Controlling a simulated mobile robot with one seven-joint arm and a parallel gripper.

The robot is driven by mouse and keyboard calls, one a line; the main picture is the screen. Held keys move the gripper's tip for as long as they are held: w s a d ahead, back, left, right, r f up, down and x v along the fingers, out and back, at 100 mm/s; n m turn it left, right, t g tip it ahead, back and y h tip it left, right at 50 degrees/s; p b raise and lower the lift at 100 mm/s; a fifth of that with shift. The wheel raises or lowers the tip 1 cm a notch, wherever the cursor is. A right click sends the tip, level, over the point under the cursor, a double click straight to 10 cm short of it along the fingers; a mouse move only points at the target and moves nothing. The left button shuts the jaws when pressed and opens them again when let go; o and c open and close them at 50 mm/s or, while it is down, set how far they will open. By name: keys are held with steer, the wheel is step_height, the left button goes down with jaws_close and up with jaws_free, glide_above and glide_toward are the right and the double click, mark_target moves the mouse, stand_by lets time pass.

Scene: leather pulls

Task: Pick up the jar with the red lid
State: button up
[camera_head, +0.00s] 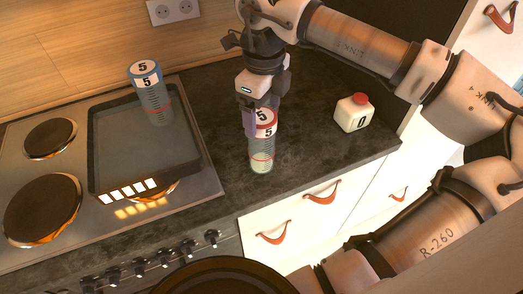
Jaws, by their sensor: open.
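The jar with the red lid (262,155) stands upright on the dark countertop, right of the stove. Its red-rimmed lid carries a white label with the number 5, and its clear body has a red line and pale contents low inside. My gripper (257,118) points down over this jar, with its purple fingers at the height of the lid. The gripper is open. One finger shows at the left of the lid; the other is not clearly visible. I cannot tell whether the fingers touch the jar.
A jar with a blue lid (151,92) stands at the back of a dark tray (150,150) on the stove (45,165). A white, red-capped bottle (353,113) marked 0 stands to the right on the countertop (325,155). Drawers with leather pulls (322,193) lie below the counter edge.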

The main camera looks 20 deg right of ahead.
mark_target(262, 143)
step_height(262, 143, down, 5)
steer(key=shift+w+a+f+b, duration=0.15)
steer(key=shift+b, duration=0.75)
steer(key=c, duration=1.7)
jaws_close()
steer(key=shift+r, duration=0.2)
